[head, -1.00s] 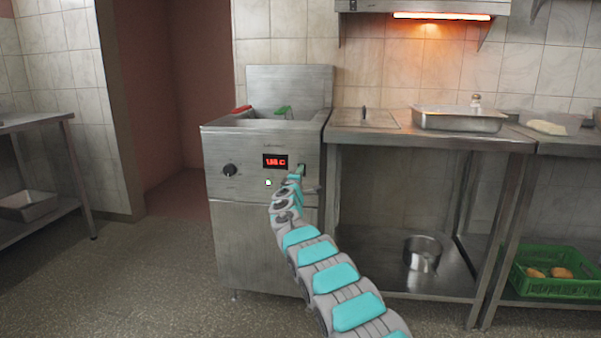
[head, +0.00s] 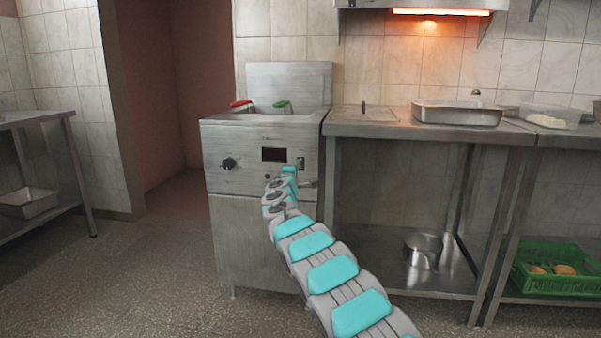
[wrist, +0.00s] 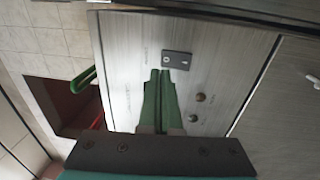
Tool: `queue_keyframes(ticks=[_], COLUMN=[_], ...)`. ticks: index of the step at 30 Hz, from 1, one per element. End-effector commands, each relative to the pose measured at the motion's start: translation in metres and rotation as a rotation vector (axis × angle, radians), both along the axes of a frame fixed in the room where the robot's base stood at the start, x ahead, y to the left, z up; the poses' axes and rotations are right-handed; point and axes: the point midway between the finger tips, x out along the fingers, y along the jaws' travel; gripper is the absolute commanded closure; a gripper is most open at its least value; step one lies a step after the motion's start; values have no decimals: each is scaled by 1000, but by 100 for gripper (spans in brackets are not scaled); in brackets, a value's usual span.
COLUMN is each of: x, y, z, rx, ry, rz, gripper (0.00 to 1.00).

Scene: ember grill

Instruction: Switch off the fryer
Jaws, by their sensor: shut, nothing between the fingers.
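The steel fryer (head: 240,215) stands left of the steel table. Its front panel has a round black knob (head: 228,164), a dark, blank display (head: 274,155) and a small switch (head: 300,162) at the right. No lamp glows on the panel. My gripper (wrist: 160,72) is shut and empty, its green fingers together in front of the panel. The fingertips lie close to a dark switch plate (wrist: 177,58) in the wrist view; I cannot tell if they touch it. In the head view my arm hides the fingers and part of the panel below the switch.
Red (head: 241,103) and green (head: 282,104) basket handles stick up from the fryer top. The table (head: 420,130) on the right carries a steel pan (head: 458,115), with a pot (head: 423,250) on its lower shelf.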

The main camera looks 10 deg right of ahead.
Motion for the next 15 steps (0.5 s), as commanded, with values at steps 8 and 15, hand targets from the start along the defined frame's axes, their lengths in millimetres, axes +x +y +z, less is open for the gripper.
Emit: queue_keyframes(ticks=[8, 15], x=[-25, -46], y=[6, 12], z=[3, 5], rx=[-4, -4], ry=[0, 1], rz=[-1, -3], gripper=[100, 100])
